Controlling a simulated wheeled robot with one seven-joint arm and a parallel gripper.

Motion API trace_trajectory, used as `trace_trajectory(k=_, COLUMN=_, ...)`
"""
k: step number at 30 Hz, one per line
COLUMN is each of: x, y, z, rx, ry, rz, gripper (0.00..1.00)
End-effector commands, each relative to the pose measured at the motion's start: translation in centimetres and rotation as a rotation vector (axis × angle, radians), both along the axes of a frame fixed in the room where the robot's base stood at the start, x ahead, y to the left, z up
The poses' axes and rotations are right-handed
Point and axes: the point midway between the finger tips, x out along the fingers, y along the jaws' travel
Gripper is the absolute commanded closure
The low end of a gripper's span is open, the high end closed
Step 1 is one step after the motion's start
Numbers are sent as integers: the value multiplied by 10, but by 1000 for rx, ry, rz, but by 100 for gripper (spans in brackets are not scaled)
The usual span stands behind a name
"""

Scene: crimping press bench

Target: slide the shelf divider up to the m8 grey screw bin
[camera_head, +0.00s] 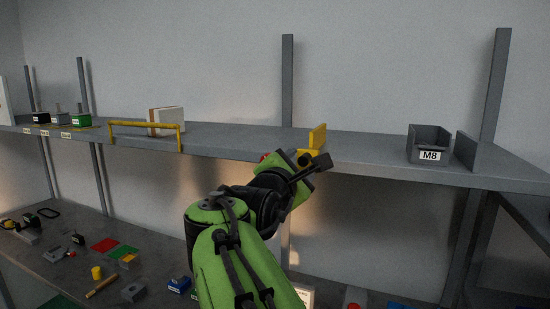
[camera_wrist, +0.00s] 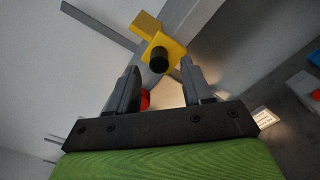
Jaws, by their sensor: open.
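The shelf divider appears to be the yellow upright plate (camera_head: 318,137) with a foot and a black knob, standing at the shelf's front edge near the middle. In the wrist view the yellow divider (camera_wrist: 172,46) has its black knob (camera_wrist: 158,60) facing me. My gripper (camera_head: 306,166) is at the shelf's front edge, close to the divider. In the wrist view my gripper (camera_wrist: 160,76) is open, with the knob just beyond and between the fingertips; contact cannot be told. The grey M8 screw bin (camera_head: 429,146) stands to the right on the same shelf, apart from the divider.
A grey upright plate (camera_head: 467,151) stands just right of the bin. The shelf (camera_head: 370,148) is clear between divider and bin. A yellow rail (camera_head: 145,126), a white box (camera_head: 168,121) and small labelled bins (camera_head: 81,120) are on the left. The bench (camera_head: 70,240) below holds small parts.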

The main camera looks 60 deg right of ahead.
Motion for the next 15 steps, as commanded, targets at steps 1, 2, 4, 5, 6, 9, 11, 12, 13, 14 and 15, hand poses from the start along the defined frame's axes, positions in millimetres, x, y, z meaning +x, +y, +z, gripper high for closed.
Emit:
trace_trajectory(k=1, x=1, y=-12, z=2, rx=0, ry=2, rz=-5, gripper=50)
trace_trajectory(k=2, x=2, y=-17, z=3, rx=0, ry=2, rz=-4, gripper=50)
trace_trajectory(k=4, x=3, y=-27, z=2, rx=1, ry=2, rz=-4, gripper=50)
trace_trajectory(k=5, x=4, y=-31, z=2, rx=1, ry=1, rz=-2, gripper=50)
trace_trajectory(k=6, x=5, y=-34, z=2, rx=0, ry=1, rz=-1, gripper=50)
trace_trajectory(k=9, x=6, y=-38, z=1, rx=0, ry=0, rz=0, gripper=50)
trace_trajectory(k=11, x=6, y=-38, z=1, rx=0, ry=0, rz=0, gripper=50)
trace_trajectory(k=12, x=6, y=-38, z=1, rx=-1, ry=0, rz=1, gripper=50)
trace_trajectory(k=13, x=6, y=-38, z=1, rx=-1, ry=0, rz=1, gripper=50)
trace_trajectory(k=14, x=6, y=-38, z=1, rx=-1, ry=0, rz=1, gripper=50)
trace_trajectory(k=15, x=6, y=-38, z=1, rx=0, ry=0, rz=1, gripper=50)
